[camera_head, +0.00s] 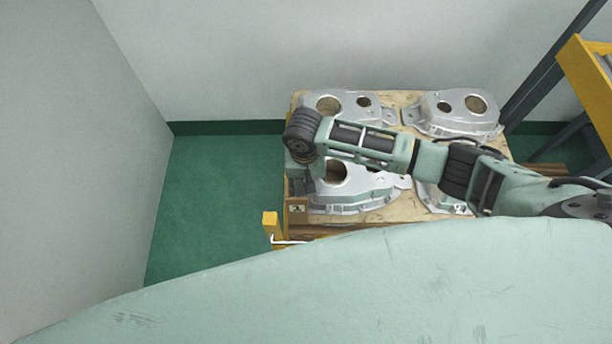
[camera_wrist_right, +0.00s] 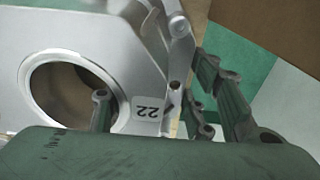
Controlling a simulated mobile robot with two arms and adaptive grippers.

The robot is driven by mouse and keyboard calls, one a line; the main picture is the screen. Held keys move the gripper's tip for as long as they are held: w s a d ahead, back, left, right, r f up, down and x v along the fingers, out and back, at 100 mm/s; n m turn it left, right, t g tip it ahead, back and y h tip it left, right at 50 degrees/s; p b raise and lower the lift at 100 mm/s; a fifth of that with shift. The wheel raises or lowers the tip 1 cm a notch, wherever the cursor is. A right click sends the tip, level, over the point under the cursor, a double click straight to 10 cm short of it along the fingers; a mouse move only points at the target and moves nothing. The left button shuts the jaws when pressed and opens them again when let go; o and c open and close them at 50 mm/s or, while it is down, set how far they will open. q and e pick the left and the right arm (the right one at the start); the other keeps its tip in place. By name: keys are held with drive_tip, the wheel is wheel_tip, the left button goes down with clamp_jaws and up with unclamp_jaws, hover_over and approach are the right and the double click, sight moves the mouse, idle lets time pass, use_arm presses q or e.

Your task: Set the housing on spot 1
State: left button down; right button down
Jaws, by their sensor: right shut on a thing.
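A silver cast housing (camera_head: 368,184) is at the front left of the wooden pallet in the head view, partly hidden by my right arm. My right gripper (camera_head: 298,178) points down at its left edge. In the wrist view the right gripper (camera_wrist_right: 152,108) is shut on the housing (camera_wrist_right: 40,30), with fingers either side of the wall by a round hole and a label reading 22. I cannot tell whether the housing rests on the pallet or is raised. No mark for spot 1 can be made out. My left gripper is not in view.
More housings lie on the pallet (camera_head: 400,99): one back left (camera_head: 327,105), one back right (camera_head: 455,122), and one front right (camera_head: 432,198), mostly behind my arm. A yellow post (camera_head: 270,225) stands at the front left. Green floor (camera_head: 215,200) is clear at left; a yellow frame (camera_head: 590,85) stands right.

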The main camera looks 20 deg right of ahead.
drive_tip(key=shift+f, duration=0.35)
drive_tip(key=c, duration=1.3)
unclamp_jaws()
drive_tip(key=shift+s+f, duration=0.15)
drive_tip(key=shift+s, duration=0.05)
drive_tip(key=o, duration=0.5)
drive_tip(key=shift+w+f, duration=0.1)
drive_tip(key=shift+c, duration=0.2)
drive_tip(key=shift+r, duration=0.2)
drive_tip(key=shift+w+r, duration=0.1)
drive_tip(key=shift+r, duration=0.15)
drive_tip(key=r, duration=0.8)
drive_tip(key=r+p, duration=0.1)
drive_tip(key=r, duration=0.3)
drive_tip(key=shift+s+a+r, duration=0.2)
drive_tip(key=shift+s+r, duration=0.15)
